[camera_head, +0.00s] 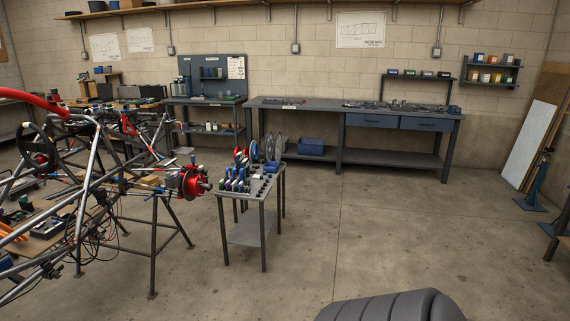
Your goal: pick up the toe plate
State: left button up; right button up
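I cannot pick out the toe plate for certain at this distance. A small grey cart (243,229) stands left of centre, with several small tools and blue and red items crowded on its top. Two grey round discs (274,147) show at the cart's back edge; I cannot tell what they are. Neither of my grippers is in view.
A tube chassis (92,166) on stands fills the left, its red hub (192,184) close to the cart. A long grey workbench (300,106) lines the back wall. A white panel (527,146) leans at the right near a blue stand (529,202). The centre-right floor is clear.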

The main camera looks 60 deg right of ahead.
aim_at(240, 157)
jog(key=z, duration=1.75)
jog(key=u, duration=2.5)
jog(key=z, duration=2.5)
jog(key=i+l+z, duration=0.1)
jog(key=i+z, duration=0.35)
jog(key=i, duration=1.1)
